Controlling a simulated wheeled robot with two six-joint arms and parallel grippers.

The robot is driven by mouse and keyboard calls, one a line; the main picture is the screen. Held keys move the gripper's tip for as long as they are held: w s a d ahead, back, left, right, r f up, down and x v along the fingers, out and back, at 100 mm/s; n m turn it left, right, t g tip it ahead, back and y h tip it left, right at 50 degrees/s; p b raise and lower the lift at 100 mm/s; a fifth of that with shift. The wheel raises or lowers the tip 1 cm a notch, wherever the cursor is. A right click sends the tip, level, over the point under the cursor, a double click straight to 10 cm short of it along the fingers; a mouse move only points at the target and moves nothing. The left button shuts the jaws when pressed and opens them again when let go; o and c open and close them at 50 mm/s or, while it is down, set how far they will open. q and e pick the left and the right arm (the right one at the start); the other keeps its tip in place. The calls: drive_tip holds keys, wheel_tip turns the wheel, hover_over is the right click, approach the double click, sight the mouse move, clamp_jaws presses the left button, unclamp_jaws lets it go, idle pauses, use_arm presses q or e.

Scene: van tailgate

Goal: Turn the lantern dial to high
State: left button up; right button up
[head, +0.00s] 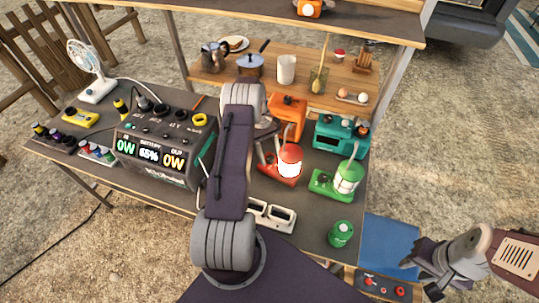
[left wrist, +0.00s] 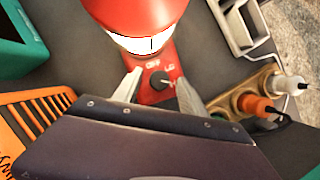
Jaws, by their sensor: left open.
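The red lantern (head: 289,160) stands on the dark table, with the left arm just left of it. In the left wrist view, its red body and white lamp band (left wrist: 145,43) fill the top. Its small black dial (left wrist: 161,83) is on the red base, below the printed "OFF" and "LO" marks. The dial's exact setting is too small to tell. My left gripper (left wrist: 159,79) is open, with one finger on either side of the dial; contact is unclear. My right gripper (head: 425,270) is at the lower right of the head view, away from the lantern.
A green lantern (head: 348,177) and a teal radio-like box (head: 341,138) stand to the right. A green canister (head: 341,234) is near the front edge. A power station (head: 163,150) sits at left. An orange object (head: 288,106) stands behind the red lantern.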

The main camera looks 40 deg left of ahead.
use_arm(q)
drive_tip(key=v, duration=0.8)
drive_tip(key=shift+r, duration=0.35)
drive_tip(key=shift+f, duration=0.1)
